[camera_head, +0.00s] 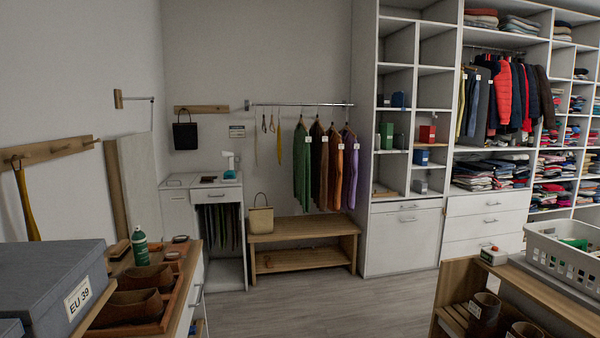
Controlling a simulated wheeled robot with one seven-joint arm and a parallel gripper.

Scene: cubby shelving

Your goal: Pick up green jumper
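A green jumper (302,168) hangs on a hanger from the metal rail (300,105) on the back wall, leftmost of several hanging garments. A small white tag shows on its right side. My gripper does not show in this view.
A wooden bench (300,229) stands below the garments, with a beige bag (261,220) on its left end. White cabinets and cubbies (405,240) stand right of the rail. A wooden shoe rack (462,285) stands at front right. Grey floor (330,305) is clear in the middle.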

